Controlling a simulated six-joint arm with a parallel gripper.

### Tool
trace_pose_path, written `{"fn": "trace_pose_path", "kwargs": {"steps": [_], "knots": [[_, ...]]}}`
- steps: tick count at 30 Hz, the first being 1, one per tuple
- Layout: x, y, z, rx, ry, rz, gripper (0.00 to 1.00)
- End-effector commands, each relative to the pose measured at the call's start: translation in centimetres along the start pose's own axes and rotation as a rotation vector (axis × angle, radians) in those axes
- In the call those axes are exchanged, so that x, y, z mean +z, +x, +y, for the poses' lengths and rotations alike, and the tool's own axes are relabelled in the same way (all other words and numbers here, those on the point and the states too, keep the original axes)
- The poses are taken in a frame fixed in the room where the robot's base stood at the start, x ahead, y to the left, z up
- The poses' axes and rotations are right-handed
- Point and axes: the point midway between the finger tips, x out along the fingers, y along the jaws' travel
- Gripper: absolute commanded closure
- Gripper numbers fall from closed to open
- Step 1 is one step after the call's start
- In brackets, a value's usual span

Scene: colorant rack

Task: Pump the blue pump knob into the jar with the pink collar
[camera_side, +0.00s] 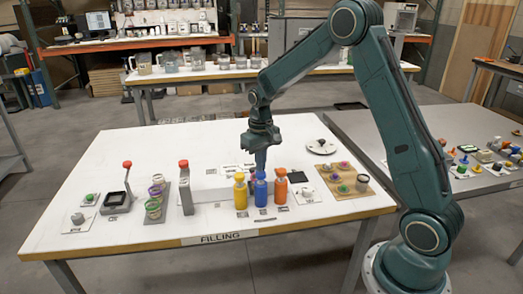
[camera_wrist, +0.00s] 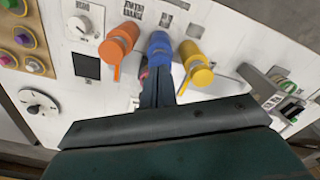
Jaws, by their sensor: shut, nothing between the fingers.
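The blue pump (camera_side: 261,188) stands between a yellow pump (camera_side: 240,191) and an orange pump (camera_side: 281,187) at the middle of the white table. My gripper (camera_side: 261,168) points down just at the blue pump's top in the side view. In the wrist view the shut, empty fingers (camera_wrist: 160,75) reach the blue pump's knob (camera_wrist: 160,45); I cannot tell whether they touch it. A small pink patch (camera_wrist: 143,74) shows beside the fingers, below the blue pump; it may be the pink collar, and the jar is mostly hidden.
The orange (camera_wrist: 118,45) and yellow (camera_wrist: 196,64) pumps stand close on both sides. A rack of ringed jars (camera_side: 153,208) and a red-topped grey post (camera_side: 186,190) stand left. A wooden board (camera_side: 333,184) with colored knobs lies right. The table's back left is clear.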

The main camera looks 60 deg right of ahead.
Motion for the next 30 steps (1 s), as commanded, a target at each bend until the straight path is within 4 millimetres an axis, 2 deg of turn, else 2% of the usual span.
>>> {"fn": "trace_pose_path", "kwargs": {"steps": [30], "knots": [[0.0,2.5,0.0,0.0,0.0,-0.001,1.0]]}}
